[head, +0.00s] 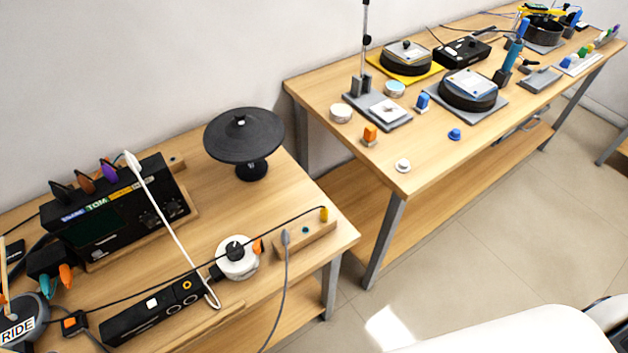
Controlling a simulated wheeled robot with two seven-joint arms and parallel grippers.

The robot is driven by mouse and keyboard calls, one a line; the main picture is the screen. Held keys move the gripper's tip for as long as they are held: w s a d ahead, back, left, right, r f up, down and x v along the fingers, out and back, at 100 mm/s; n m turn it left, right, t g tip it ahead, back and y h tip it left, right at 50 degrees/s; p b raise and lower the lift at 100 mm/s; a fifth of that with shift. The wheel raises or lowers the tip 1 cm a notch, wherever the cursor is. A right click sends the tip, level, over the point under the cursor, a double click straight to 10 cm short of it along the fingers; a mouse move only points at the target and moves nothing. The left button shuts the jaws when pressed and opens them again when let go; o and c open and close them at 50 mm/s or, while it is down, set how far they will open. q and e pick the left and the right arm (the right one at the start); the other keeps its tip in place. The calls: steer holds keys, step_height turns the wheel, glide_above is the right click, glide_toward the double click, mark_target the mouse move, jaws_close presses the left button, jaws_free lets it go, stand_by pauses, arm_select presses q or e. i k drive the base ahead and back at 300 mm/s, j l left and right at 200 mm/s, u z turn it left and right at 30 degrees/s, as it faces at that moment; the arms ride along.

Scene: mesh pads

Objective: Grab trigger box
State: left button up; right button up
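No part in view is clearly marked as the trigger box. The likeliest is a black box (110,215) on the near table at left. It stands tilted on a wooden stand, with coloured labels, one reading TOM, knobs on its front and grey, brown and purple plugs on top. A white stick leans across its right part. A long, low black unit (160,308) with round sockets lies in front of it. Neither of my grippers is in view.
A black cymbal pad (244,135) stands behind at right. A white round pad (238,258), a wooden jack block (305,235) and loose cables crowd the front. A RIDE pad (20,325) is at lower left. A second table (440,150) holds several pads.

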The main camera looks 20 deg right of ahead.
mark_target(116, 331)
steer(key=j+u, duration=0.35)
steer(key=i+j+u, duration=0.1)
steer(key=u, duration=0.2)
steer(key=l+u, duration=0.1)
steer(key=l, duration=0.2)
